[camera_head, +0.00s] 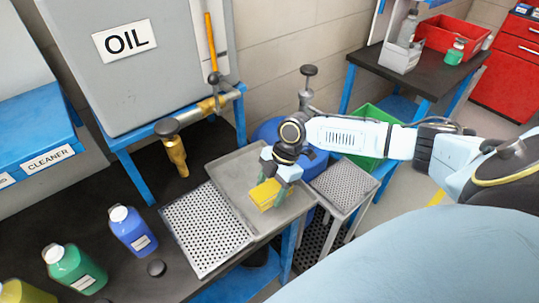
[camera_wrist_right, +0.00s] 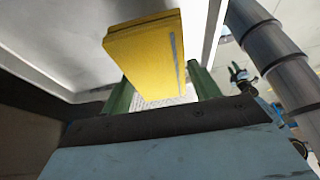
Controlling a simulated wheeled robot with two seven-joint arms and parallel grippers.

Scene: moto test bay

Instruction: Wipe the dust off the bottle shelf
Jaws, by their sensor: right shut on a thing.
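My right gripper (camera_head: 279,178) is shut on a yellow sponge-like block (camera_head: 265,194) and holds it over the grey metal tray (camera_head: 226,170). I cannot tell whether the block touches the tray. In the right wrist view the block (camera_wrist_right: 142,55) sits between the green fingers of the gripper (camera_wrist_right: 160,85). A blue shelf (camera_head: 32,125) with a CLEANER label is at the left, far from the gripper; its top is only partly in view and I see no clear dust on it. My left gripper is not in view.
A blue bottle (camera_head: 132,231), a green bottle (camera_head: 74,268) and a yellow one (camera_head: 25,292) stand on the black bench (camera_head: 110,190). A perforated plate (camera_head: 205,228) adjoins the tray. An oil tank (camera_head: 140,60) with a brass tap (camera_head: 176,155) rises behind.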

